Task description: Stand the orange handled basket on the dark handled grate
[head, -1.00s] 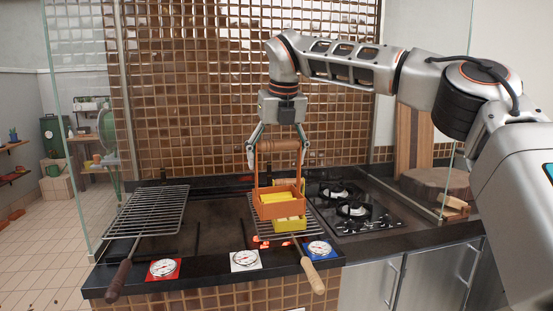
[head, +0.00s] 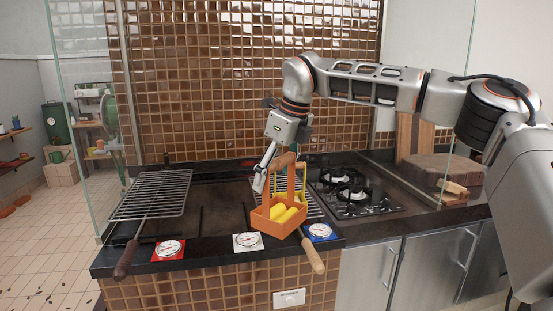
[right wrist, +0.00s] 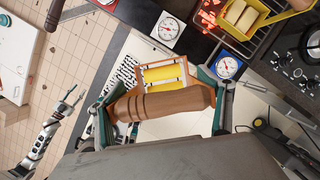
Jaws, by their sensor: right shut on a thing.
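The orange handled basket (head: 268,227), with yellow pieces in it, hangs tilted in front of the right grate. My right gripper (head: 275,172) is shut on its brown wooden handle, which also fills the middle of the right wrist view (right wrist: 160,104). The dark handled grate (head: 150,196) lies at the left of the counter, its dark handle (head: 127,259) jutting over the front edge. Its bars look bare. The basket is well to the right of it. My left gripper (right wrist: 70,98) seems to show small at the left of the right wrist view; its jaws are unclear.
A light handled grate (head: 313,255) lies at the right, with a yellow basket (right wrist: 222,32) on it, partly hidden in the head view. Red (head: 168,250), white (head: 248,242) and blue (head: 319,232) dials line the front edge. Gas burners (head: 350,195) stand at the right.

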